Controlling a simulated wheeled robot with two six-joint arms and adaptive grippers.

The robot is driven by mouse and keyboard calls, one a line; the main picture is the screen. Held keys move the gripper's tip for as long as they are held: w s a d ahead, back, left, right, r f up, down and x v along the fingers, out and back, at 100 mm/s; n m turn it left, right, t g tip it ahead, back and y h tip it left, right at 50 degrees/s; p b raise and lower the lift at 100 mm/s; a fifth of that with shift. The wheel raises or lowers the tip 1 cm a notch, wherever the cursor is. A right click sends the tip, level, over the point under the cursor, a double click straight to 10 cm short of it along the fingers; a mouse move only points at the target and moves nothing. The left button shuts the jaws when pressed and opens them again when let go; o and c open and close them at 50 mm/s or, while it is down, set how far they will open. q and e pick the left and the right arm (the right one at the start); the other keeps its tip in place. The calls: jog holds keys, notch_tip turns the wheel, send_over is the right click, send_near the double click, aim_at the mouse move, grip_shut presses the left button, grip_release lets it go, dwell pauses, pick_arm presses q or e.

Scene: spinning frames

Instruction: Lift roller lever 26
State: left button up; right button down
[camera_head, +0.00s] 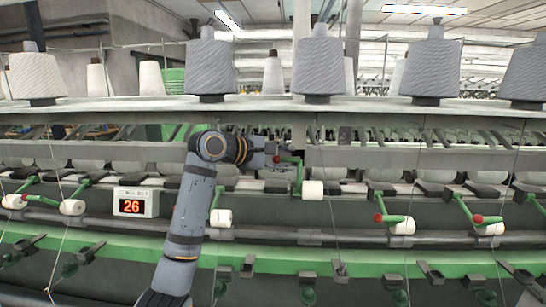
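A small display box (132,203) on the machine front reads 26 in red digits. To its right, past my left arm, a green roller lever (299,176) stands raised, with a white roller (313,190) at its lower end. A red knob (277,159) is at its upper end. My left gripper (272,159) is at this knob, seemingly touching it; it is too small to tell whether its fingers are closed. My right gripper is not in view.
Other green levers with red knobs and white rollers lie lower at the right (393,220) and left (72,207). Large grey yarn cones (319,66) stand on the shelf above. Thin yarns hang down the front, and a green rail (380,265) runs below.

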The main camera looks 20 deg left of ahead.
pick_arm(q)
jog(key=v, duration=1)
jog(key=shift+s, duration=0.3)
jog(key=shift+a, duration=0.15)
jog(key=shift+a, duration=0.1)
